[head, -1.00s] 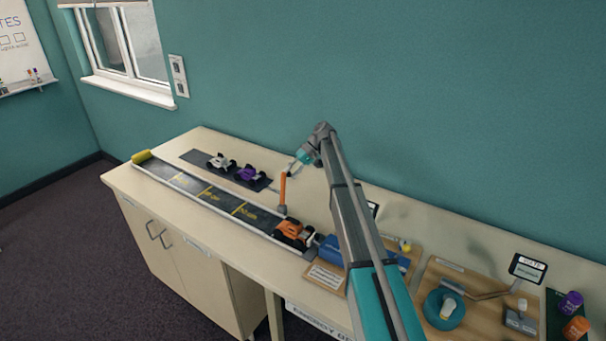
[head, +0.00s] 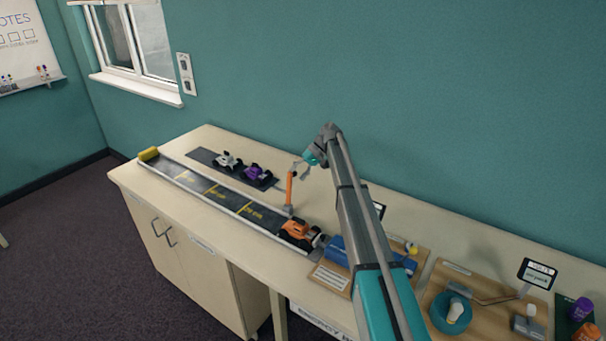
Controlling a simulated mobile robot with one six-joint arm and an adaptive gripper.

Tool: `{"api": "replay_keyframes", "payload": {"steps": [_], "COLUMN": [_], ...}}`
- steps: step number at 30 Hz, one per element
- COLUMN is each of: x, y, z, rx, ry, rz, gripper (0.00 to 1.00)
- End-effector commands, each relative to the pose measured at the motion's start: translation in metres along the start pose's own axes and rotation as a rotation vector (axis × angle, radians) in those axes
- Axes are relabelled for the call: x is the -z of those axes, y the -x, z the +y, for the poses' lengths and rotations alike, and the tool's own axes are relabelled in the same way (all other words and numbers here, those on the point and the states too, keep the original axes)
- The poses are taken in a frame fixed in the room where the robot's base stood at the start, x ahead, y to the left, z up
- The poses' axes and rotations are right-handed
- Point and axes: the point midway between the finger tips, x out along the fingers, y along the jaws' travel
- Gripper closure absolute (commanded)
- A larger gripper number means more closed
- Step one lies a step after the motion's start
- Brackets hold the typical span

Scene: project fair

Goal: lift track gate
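The track (head: 215,193) is a long dark strip with yellow marks along the front of the counter. An orange upright post (head: 289,188), which looks like the gate's lever, stands at the track's back edge near its right end. An orange car (head: 297,231) sits on the track just right of the post. My gripper (head: 300,170) is at the top of the post, its fingers apart. I cannot tell whether they touch the post. Part of the gate near the car is too small to make out.
A white car (head: 228,160) and a purple car (head: 257,173) stand on a dark mat behind the track. A yellow block (head: 149,154) lies at the track's far left end. A blue block (head: 337,250), a wooden board (head: 482,312) and a small screen (head: 538,273) are to the right.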

Motion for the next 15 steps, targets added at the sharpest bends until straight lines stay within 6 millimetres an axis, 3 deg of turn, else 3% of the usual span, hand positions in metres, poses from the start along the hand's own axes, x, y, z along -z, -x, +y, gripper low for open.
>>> {"api": "replay_keyframes", "payload": {"steps": [15], "x": [0.004], "y": [0.012], "z": [0.010], "rx": [-0.001], "ry": [-0.001], "rz": [0.001], "gripper": [0.33]}}
